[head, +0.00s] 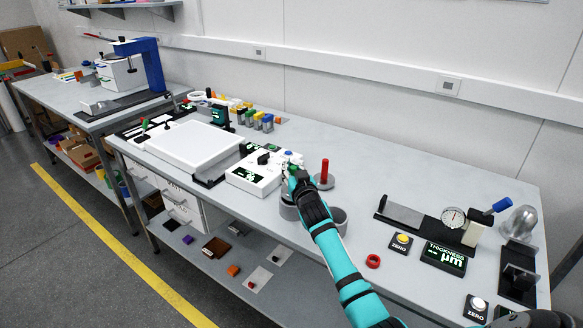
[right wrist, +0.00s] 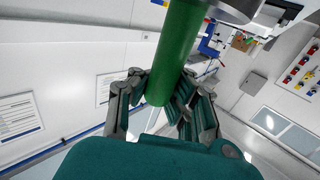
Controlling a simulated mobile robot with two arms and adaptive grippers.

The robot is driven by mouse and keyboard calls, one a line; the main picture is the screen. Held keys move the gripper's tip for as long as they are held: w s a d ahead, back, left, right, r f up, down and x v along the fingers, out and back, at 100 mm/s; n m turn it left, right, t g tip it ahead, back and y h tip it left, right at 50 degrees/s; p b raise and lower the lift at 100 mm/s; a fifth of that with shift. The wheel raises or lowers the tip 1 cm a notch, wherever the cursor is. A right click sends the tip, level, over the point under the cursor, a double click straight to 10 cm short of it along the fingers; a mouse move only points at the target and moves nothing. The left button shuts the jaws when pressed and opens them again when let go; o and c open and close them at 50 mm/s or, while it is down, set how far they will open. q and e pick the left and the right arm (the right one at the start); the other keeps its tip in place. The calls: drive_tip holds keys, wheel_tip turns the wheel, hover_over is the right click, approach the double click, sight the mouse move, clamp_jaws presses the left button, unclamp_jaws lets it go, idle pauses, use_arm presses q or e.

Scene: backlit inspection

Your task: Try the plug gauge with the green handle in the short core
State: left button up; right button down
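The plug gauge with the green handle (right wrist: 178,55) is in my right gripper (head: 298,180). In the right wrist view the fingers (right wrist: 165,100) close around the handle from both sides, and a grey metal part shows at its far end. In the head view the gripper hides most of the gauge. Two grey hollow cores stand by the gripper: one (head: 288,209) just below it, partly covered, and one (head: 338,219) to its right, partly behind my arm. I cannot tell whether the gauge touches either core. My left gripper is not in view.
A red-handled gauge (head: 325,170) stands upright behind the cores. A white device with a display (head: 252,176) is close on the left.

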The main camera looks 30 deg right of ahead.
drive_tip(key=shift+f+b, duration=0.75)
drive_tip(key=shift+f, duration=0.1)
idle(0.7)
drive_tip(key=shift+f, duration=0.2)
idle(0.5)
drive_tip(key=shift+r, duration=0.15)
drive_tip(key=shift+r+p, duration=1.8)
drive_tip(key=shift+r, duration=0.15)
wheel_tip(320, 180, up, 5)
drive_tip(key=p, duration=0.4)
